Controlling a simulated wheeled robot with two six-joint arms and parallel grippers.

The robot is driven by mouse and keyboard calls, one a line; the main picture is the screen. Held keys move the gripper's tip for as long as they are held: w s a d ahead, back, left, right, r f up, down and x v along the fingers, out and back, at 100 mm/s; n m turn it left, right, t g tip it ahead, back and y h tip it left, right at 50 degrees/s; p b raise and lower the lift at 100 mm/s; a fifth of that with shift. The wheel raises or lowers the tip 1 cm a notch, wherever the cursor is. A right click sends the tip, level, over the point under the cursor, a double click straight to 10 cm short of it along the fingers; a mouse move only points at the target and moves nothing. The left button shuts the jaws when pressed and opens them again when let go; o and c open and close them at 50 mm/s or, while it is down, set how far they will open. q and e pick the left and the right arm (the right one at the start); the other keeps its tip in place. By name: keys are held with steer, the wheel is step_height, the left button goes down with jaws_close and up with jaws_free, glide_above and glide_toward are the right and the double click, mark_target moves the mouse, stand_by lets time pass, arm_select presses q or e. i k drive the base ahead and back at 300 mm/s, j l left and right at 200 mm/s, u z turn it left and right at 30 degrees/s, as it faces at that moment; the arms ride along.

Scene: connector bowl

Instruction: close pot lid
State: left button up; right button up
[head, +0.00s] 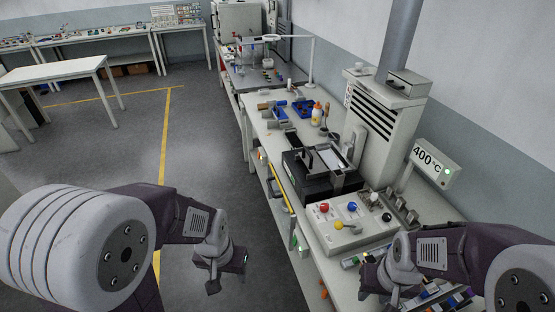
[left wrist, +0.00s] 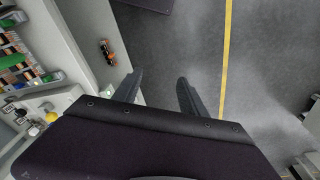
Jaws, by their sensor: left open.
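A black box-shaped pot (head: 304,178) stands on the workbench in the head view. A dark handle and a pale, shiny panel show at its top. I cannot tell clearly which part is the lid or how far it is open. My left gripper (head: 228,274) is open and empty, over the floor to the left of the bench and apart from the pot. Its two spread fingers show in the left wrist view (left wrist: 159,92), with grey floor between them. My right gripper (head: 381,291) is at the bench's near end, in front of the control box; its jaw opening is unclear.
A control box (head: 335,238) with red, blue and yellow knobs sits nearer than the pot. A vented grey tower (head: 376,122) and a 400°C display (head: 432,162) stand behind. Bottles and tools lie farther along the bench (head: 258,128).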

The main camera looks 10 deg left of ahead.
mark_target(314, 165)
steer(key=i+j+z, duration=0.15)
steer(key=i+j, duration=0.25)
steer(key=i+j+z, duration=0.15)
steer(key=i+j, duration=0.2)
steer(key=j, duration=0.15)
